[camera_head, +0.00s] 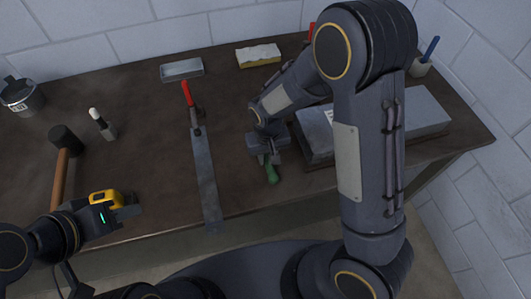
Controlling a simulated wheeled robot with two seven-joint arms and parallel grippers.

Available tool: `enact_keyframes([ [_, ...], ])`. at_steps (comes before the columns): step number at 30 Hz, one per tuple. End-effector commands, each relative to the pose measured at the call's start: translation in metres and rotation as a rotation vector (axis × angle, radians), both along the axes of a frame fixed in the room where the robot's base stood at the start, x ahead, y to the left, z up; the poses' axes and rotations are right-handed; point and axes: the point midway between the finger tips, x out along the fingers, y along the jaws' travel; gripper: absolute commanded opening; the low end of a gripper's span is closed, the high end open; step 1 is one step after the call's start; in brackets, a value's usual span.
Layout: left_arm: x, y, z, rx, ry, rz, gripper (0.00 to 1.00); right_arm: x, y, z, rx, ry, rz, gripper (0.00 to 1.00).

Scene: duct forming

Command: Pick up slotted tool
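A tool with a green handle (272,174) lies on the bench near its middle; its upper part is hidden by my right gripper. I cannot tell whether it has a slot. My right gripper (266,155) points down right at this tool, and I cannot tell whether its fingers are closed on it. A tool with a red handle (187,93) lies to the left, at the top of a long flat metal strip (205,180). My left gripper (122,211) is at the front left, beside a yellow object (104,197); its finger opening is unclear.
A mallet (62,165), a small white-topped bottle (102,124) and a lidded can (20,95) stand or lie at left. A metal tray (181,70) and a yellow-white sponge (258,55) lie at the back. A grey block (422,112) and a cup (420,67) are at right.

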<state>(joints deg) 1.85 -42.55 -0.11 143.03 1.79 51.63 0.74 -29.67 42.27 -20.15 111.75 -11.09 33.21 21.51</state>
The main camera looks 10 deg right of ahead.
Motion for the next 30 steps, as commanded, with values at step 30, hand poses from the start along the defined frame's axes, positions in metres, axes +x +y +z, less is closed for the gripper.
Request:
enact_keyframes([
  [30,0.0,0.0,-0.009,0.0,0.0,0.0,0.36,-0.032,0.012,0.072,0.005,-0.009,0.006,0.0],
])
